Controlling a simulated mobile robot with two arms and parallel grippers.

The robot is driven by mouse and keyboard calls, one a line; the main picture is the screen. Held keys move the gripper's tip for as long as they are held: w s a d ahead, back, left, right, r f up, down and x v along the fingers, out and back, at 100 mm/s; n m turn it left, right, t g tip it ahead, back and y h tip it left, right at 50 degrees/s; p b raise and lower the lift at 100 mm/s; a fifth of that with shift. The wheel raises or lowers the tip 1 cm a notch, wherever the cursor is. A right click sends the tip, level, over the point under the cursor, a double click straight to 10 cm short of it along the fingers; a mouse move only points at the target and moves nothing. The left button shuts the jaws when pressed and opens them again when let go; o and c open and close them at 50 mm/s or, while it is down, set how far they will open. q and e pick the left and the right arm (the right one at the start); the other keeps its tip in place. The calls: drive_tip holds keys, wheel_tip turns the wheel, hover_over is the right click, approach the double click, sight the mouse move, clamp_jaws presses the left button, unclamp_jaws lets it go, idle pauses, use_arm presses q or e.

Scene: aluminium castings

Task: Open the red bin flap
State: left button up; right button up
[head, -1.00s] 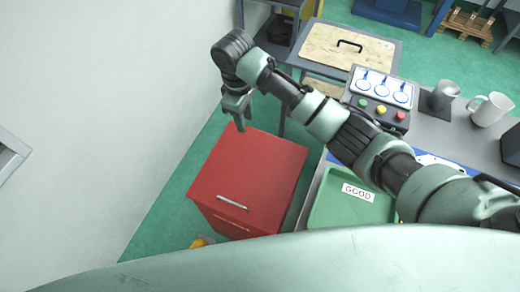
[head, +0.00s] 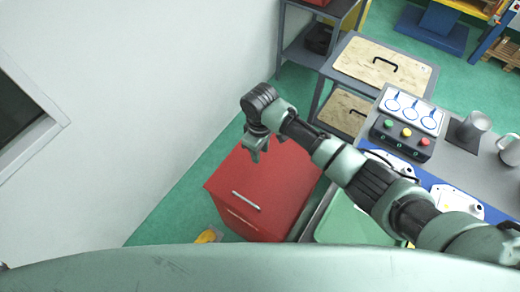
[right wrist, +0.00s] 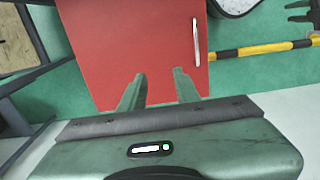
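The red bin (head: 285,180) stands on the green floor beside the white wall. Its flat top flap looks shut and has a silver bar handle (head: 246,200) near the front edge. My right gripper (head: 256,153) hangs over the far left part of the flap. In the right wrist view its two fingers (right wrist: 158,88) are apart with nothing between them. The red flap (right wrist: 140,45) lies beyond them, with the handle (right wrist: 196,42) to the right of the fingers. I cannot tell how high the gripper is above the flap.
A grey workbench (head: 460,155) with a button box (head: 403,138), cups and a green tray (head: 350,222) stands right of the bin. A wooden-topped cart (head: 380,65) is behind. A yellow object (head: 208,236) lies on the floor left of the bin. A yellow-black bar (right wrist: 260,50) shows in the wrist view.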

clamp_jaws()
drive_tip(key=c, duration=0.7)
unclamp_jaws()
unclamp_jaws()
wheel_tip(320, 180, up, 8)
drive_tip(key=b, duration=0.1)
idle(0.6)
